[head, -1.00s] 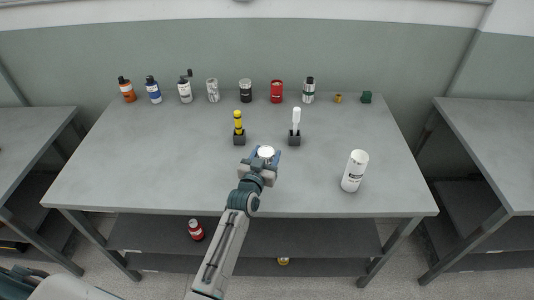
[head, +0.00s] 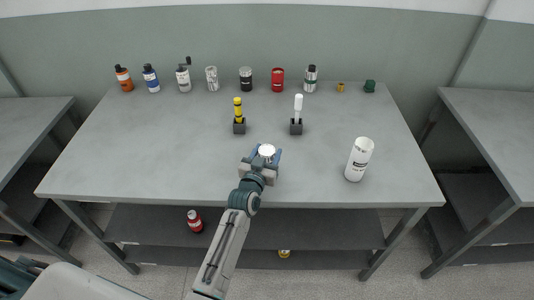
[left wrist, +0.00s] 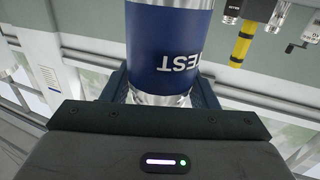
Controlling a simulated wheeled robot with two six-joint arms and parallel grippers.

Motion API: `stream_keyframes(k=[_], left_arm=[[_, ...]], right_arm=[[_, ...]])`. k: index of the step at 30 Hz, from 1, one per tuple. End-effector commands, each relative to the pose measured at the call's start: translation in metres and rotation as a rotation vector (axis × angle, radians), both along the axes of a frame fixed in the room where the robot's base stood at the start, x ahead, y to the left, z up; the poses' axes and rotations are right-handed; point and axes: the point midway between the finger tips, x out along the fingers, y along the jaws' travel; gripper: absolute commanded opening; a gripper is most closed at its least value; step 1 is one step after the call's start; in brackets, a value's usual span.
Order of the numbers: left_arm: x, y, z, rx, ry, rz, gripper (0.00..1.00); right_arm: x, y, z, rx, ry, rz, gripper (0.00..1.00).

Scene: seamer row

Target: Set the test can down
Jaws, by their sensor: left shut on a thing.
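The test can shows in the left wrist view (left wrist: 168,45) as a can with a blue band, the word TEST and a bare metal end. In the head view only its pale round top (head: 266,150) shows. My left gripper (head: 266,160) is shut on the can, over the front middle of the grey table (head: 180,165). I cannot tell whether the can touches the table. My right gripper is not in view.
A yellow tool (head: 238,112) and a white tool (head: 298,108) stand in dark holders behind the gripper. A large white canister (head: 359,159) stands to the right. Several bottles and cans line the back. The table's left front is clear.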

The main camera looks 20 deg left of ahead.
Motion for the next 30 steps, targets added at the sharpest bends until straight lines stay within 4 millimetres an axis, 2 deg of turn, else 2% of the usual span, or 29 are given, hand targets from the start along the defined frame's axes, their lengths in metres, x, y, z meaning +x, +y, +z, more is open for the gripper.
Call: stream_keyframes(k=[2, 3, 6, 16, 21, 23, 30], left_arm=[[0.000, 0.000, 0.000, 0.001, -0.001, 0.000, 0.23], [0.000, 0.000, -0.001, 0.001, 0.001, 0.000, 0.57], [0.000, 0.000, -0.001, 0.001, 0.001, 0.000, 0.75], [0.000, 0.000, 0.002, 0.002, 0.000, 0.000, 0.75], [0.000, 0.000, 0.018, 0.001, 0.000, 0.000, 0.75], [-0.014, 0.000, 0.006, 0.001, 0.003, 0.000, 0.75], [-0.068, 0.003, 0.006, 0.000, 0.002, 0.001, 0.75]], right_arm=[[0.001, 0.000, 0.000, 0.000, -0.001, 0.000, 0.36], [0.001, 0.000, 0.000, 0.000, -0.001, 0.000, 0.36], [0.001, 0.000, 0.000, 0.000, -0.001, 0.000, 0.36], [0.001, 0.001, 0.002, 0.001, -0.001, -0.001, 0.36], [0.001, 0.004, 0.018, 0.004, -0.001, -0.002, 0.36], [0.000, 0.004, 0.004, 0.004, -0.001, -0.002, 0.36], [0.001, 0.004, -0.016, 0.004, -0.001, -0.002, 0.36]])
